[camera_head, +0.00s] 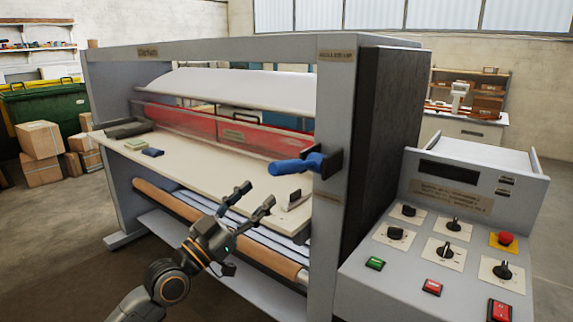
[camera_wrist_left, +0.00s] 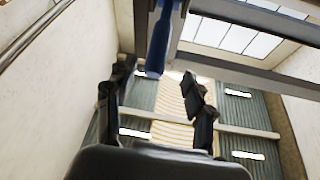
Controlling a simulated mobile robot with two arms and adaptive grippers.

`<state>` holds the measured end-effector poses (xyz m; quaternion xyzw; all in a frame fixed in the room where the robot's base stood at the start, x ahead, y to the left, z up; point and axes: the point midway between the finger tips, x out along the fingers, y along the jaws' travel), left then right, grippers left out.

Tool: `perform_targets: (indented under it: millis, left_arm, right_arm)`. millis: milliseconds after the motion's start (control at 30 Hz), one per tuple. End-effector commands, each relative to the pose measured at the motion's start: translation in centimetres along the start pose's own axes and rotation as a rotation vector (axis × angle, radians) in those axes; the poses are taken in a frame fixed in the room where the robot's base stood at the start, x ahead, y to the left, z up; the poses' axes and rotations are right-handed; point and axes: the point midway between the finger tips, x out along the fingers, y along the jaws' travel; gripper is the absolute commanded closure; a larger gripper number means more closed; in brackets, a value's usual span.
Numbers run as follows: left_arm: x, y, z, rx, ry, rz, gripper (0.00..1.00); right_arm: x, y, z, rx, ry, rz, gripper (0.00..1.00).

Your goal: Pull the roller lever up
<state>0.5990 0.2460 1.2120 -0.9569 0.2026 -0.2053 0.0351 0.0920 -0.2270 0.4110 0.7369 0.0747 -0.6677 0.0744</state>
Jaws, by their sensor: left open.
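The roller lever (camera_head: 297,164) has a blue handle and sits on a dark mount on the inner side of the laminator's right post. In the head view its handle points left, roughly level. My left gripper (camera_head: 249,199) is open and empty, below and to the left of the lever, in front of the white table. It is apart from the lever. In the left wrist view the blue handle (camera_wrist_left: 159,42) shows at the top, beyond the open fingers of my left gripper (camera_wrist_left: 158,90). My right gripper is not in view.
The roll laminator (camera_head: 333,225) has a pale table (camera_head: 200,159) with small items on it and a brown roller (camera_head: 165,197) below. A control panel (camera_head: 440,245) with knobs and a red emergency button (camera_head: 505,239) stands at the right. Cardboard boxes (camera_head: 42,140) lie at the far left.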

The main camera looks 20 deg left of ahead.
Motion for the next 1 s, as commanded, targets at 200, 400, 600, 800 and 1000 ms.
perform_targets:
  millis: [200,400,600,800,1000]
  left_arm:
    - [5.1,-0.1,-0.5,-0.002,0.003,0.0,0.47]
    - [8.5,0.0,-0.2,-0.001,0.001,0.0,0.47]
    - [10.1,0.0,-0.1,-0.001,0.0,0.0,0.47]
    - [10.3,0.0,0.1,0.0,-0.002,-0.001,0.47]
    - [10.3,0.0,0.1,0.0,-0.001,-0.001,0.63]
  right_arm:
    - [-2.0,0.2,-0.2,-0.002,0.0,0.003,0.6]
    - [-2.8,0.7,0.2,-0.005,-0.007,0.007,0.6]
    - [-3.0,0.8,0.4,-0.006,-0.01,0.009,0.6]
    - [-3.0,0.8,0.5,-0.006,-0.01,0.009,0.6]
    - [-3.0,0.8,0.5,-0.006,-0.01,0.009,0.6]
